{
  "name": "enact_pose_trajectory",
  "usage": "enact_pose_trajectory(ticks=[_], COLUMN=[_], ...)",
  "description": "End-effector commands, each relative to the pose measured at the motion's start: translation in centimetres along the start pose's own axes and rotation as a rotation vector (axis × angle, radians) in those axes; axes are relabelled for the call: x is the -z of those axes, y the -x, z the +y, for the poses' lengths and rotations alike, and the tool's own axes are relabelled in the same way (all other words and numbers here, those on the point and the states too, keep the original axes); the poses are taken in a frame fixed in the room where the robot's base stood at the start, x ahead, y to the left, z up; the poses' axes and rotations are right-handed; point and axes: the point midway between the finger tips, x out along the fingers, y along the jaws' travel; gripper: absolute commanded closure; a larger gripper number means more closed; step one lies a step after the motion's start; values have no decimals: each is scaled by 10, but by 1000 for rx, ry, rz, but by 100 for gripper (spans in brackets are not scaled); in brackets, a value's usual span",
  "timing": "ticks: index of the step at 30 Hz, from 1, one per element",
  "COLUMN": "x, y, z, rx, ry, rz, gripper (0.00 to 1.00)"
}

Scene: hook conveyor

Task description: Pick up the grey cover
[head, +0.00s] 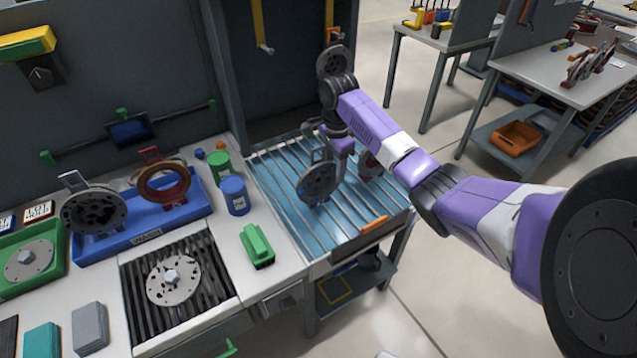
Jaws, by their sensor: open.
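Several grey round parts are in view, and I cannot tell for certain which is the grey cover. One grey disc with holes and a handle on top (318,183) stands upright on the blue slatted table, near my gripper (341,150). My gripper points down above the slats, just behind and right of that disc. It is open, its fingertips are small and partly hidden, and I cannot tell whether it touches the disc. A similar dark grey disc with a handle (94,211) stands in the blue tray (150,238). Another grey disc (335,62) hangs from a hook behind my arm.
A red ring (164,186) stands in the blue tray. Green (219,166) and blue (234,194) cans and a green block (257,246) are left of the slatted table (290,222). Its front slats are mostly clear.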

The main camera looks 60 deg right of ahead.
Motion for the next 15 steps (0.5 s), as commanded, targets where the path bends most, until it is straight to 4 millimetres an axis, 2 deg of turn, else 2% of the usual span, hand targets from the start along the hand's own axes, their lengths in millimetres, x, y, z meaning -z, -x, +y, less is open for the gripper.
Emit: enact_pose_trajectory(ticks=[6,14,15], x=[-1,-2,-2], y=[-24,-28,-28], z=[0,0,0], rx=[-1,1,1], ry=[0,0,0], rz=[0,0,0], gripper=[51,51,57])
